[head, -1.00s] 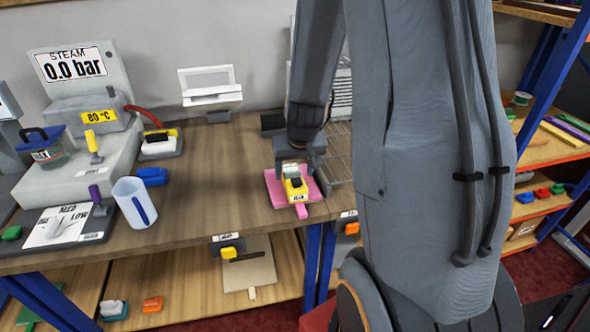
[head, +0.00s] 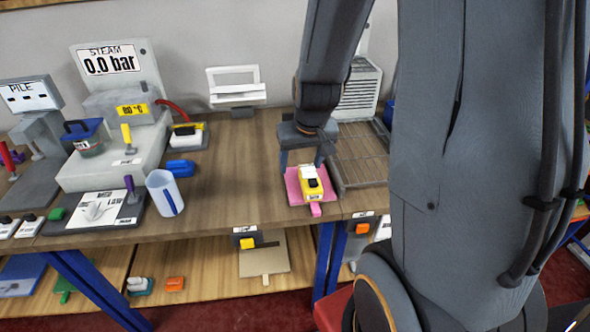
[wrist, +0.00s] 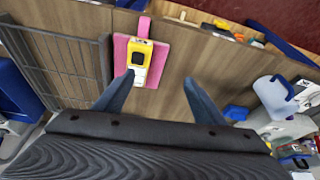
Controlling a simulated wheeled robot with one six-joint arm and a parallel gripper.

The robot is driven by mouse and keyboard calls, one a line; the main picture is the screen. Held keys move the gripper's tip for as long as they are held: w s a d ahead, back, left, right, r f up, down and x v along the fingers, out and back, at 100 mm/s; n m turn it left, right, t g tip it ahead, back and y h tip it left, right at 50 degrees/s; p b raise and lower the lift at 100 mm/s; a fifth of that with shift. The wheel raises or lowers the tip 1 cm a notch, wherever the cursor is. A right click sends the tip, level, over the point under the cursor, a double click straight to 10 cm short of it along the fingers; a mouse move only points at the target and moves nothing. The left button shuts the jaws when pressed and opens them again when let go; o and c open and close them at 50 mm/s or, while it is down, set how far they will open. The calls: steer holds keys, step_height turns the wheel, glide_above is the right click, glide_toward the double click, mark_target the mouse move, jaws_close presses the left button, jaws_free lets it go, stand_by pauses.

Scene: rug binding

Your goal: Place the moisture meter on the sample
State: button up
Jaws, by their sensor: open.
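The yellow moisture meter (head: 311,182), with a white label and a dark part, lies on the pink sample (head: 293,190) at the table's front right. In the wrist view the meter (wrist: 138,58) rests on the pink sample (wrist: 120,55), whose pink tab points to the table edge. My gripper (head: 302,164) is open just behind and above the meter. In the wrist view its two fingers (wrist: 158,90) are spread wide and empty, apart from the meter, which shows beyond the left fingertip.
A wire rack (head: 362,158) stands just right of the sample. A clear jug (head: 162,192), a blue block (head: 181,167) and the steam unit (head: 115,150) are to the left. The wooden table (head: 235,185) between jug and sample is clear.

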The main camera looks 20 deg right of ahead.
steer(key=s+a+r+n+g, duration=0.1)
steer(key=s+a+r+n, duration=0.1)
steer(key=s+a+r, duration=0.3)
steer(key=s+a, duration=0.3)
steer(key=shift+s+y, duration=0.3)
